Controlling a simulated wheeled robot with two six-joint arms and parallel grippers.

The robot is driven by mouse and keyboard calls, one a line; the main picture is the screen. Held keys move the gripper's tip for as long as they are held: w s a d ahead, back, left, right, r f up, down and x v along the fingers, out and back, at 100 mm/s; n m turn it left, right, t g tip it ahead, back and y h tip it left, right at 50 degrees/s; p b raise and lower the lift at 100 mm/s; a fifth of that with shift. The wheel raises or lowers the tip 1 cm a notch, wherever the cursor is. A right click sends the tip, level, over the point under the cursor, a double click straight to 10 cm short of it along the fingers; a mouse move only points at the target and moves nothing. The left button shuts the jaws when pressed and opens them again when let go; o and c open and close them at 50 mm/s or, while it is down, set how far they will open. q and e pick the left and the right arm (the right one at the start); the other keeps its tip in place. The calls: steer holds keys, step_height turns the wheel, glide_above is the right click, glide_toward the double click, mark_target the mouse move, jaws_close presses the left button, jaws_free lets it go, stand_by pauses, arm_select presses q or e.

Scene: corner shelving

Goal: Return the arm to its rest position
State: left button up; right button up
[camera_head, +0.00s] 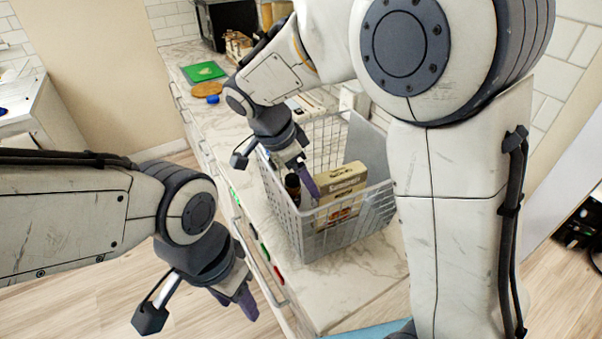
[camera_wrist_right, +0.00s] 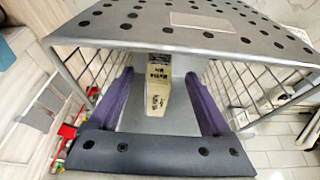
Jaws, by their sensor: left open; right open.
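The right gripper (camera_head: 303,180) reaches down over the grey wire basket (camera_head: 318,246) on the counter. Its purple fingers are open, and they also show apart in the right wrist view (camera_wrist_right: 159,80). A cream box with dark lettering (camera_head: 342,182) stands in the basket beside the fingers. In the wrist view this box (camera_wrist_right: 158,85) appears between the fingers, with no clear contact. The left gripper (camera_head: 238,298) is open and empty, pointing down over the floor in front of the counter.
The marble counter (camera_head: 355,275) runs back along the wall. A green board (camera_head: 204,71), a brown round item (camera_head: 207,89) and a blue item (camera_head: 213,99) lie farther back. A black box (camera_head: 222,20) stands at the far end. Wood floor is clear at lower left.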

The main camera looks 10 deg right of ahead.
arm_select(q)
steer(key=shift+f, duration=0.1)
arm_select(e)
steer(key=shift+v, duration=0.8)
